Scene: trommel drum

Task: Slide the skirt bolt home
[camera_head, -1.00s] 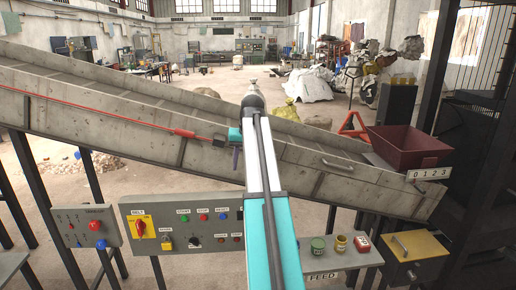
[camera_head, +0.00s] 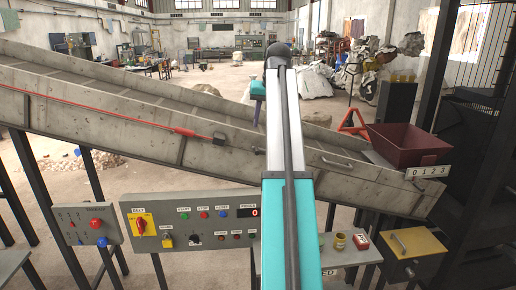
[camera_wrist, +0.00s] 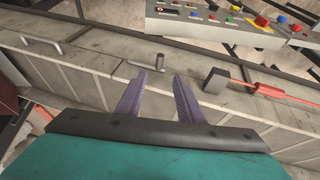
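The skirt bolt (camera_wrist: 143,65) shows in the wrist view as a short grey rod with a small upright handle, on the side skirt of the conveyor (camera_wrist: 85,75). In the head view the bolt (camera_head: 258,151) is a small dark piece on the sloping skirt, just left of my arm. My gripper (camera_wrist: 161,82) has two purple fingers set apart with nothing between them. Their tips point toward the bolt and appear short of it, not touching. In the head view my gripper (camera_head: 257,112) hangs above the bolt, partly hidden by my arm.
A black block (camera_wrist: 215,81) with a red pull cord (camera_wrist: 285,96) sits beside the bolt. A grab handle (camera_wrist: 42,42) is farther along the skirt. The control panel (camera_head: 190,222), a maroon hopper (camera_head: 408,144) and a yellow-topped box (camera_head: 415,243) stand around the conveyor.

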